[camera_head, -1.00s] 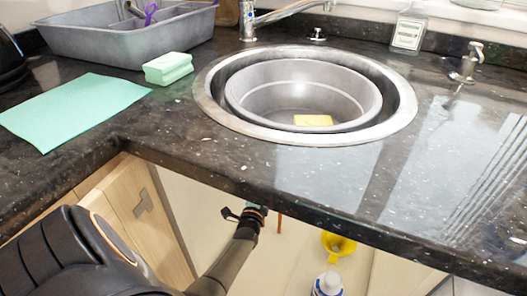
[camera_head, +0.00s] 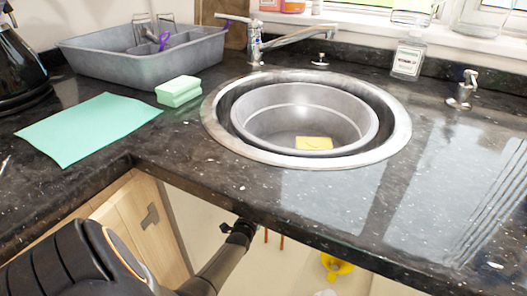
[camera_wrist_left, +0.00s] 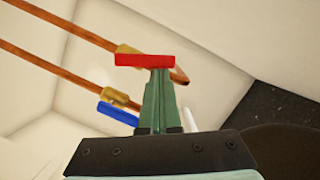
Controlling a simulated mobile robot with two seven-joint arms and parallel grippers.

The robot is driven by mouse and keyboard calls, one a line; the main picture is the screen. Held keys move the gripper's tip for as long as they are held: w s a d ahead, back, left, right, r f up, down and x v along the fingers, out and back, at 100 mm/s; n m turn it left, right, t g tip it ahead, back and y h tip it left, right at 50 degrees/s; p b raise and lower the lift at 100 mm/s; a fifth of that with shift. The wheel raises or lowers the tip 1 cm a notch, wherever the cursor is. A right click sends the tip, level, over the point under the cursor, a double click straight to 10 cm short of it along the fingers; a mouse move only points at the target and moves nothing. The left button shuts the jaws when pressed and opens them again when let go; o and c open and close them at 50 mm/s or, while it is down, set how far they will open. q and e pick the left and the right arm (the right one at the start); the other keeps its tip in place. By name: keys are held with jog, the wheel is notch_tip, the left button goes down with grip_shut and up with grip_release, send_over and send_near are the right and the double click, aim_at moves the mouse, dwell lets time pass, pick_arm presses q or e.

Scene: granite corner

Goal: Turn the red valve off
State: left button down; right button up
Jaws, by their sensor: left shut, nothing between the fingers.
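The red valve handle (camera_wrist_left: 140,60) is a flat red bar lying crosswise in the left wrist view, beside a brass fitting on the upper copper pipe (camera_wrist_left: 70,30). My left gripper (camera_wrist_left: 158,75) has its green fingers shut together with nothing between them. Their tips overlap the right half of the red bar in the picture; I cannot tell whether they touch it. In the head view my left arm reaches under the counter edge and its fingers are hidden. The red valve is not visible there. My right gripper is in no view.
A blue valve handle (camera_wrist_left: 117,113) sits on the lower copper pipe (camera_wrist_left: 50,65). The dark counter (camera_head: 330,225) overhangs the cupboard. An open wooden door (camera_head: 140,215) stands at left. A yellow funnel (camera_head: 337,266) is right of the pipes.

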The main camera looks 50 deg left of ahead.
pick_arm(q)
jog(key=a+n, duration=0.1)
jog(key=s+a+f+n, duration=0.1)
jog(key=a+n+h, duration=0.1)
jog(key=shift+s+a+f+n+b, duration=0.15)
jog(key=shift+a+f+n+b, duration=0.15)
jog(key=shift+a+n, duration=0.1)
jog(key=shift+a+f, duration=0.1)
dwell(0.8)
jog(key=shift+s, duration=0.1)
